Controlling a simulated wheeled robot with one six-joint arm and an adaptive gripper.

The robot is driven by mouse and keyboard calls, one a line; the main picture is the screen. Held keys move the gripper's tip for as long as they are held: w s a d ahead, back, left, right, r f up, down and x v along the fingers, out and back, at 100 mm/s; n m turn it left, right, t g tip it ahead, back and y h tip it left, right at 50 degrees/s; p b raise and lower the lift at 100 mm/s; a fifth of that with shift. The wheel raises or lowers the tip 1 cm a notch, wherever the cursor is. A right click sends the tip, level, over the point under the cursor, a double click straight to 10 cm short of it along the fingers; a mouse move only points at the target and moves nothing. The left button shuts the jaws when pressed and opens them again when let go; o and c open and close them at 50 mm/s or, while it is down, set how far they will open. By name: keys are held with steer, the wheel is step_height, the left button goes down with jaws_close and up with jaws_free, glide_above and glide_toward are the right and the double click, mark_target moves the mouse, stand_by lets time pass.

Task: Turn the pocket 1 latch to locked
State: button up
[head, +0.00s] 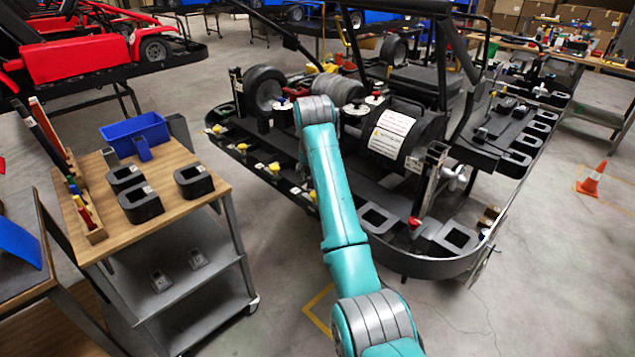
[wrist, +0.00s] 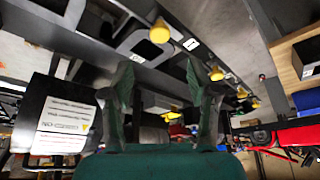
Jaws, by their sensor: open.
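Several yellow latch knobs line the kart's black side rail, among them one (head: 273,168) and another (head: 242,147) in the head view. In the wrist view a yellow knob (wrist: 160,32) shows upper centre, and another (wrist: 217,73) lies just right of the right finger. I cannot tell which is the pocket 1 latch, as the pocket labels are too small to read. My gripper (wrist: 160,78) is open and empty, its two dark green fingers apart; a small yellow part shows beyond and between them. In the head view my teal arm hides the gripper.
The black kart (head: 377,218) has open rail pockets and a black box with a white label (head: 392,133). A cart (head: 205,185) with a blue bin (head: 135,131) and black blocks stands left. An orange cone (head: 592,180) stands right. Bare floor lies in front.

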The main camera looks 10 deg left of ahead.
steer(key=x, duration=1)
steer(key=shift+w+f, duration=0.15)
steer(key=shift+f, duration=0.15)
jaws_close()
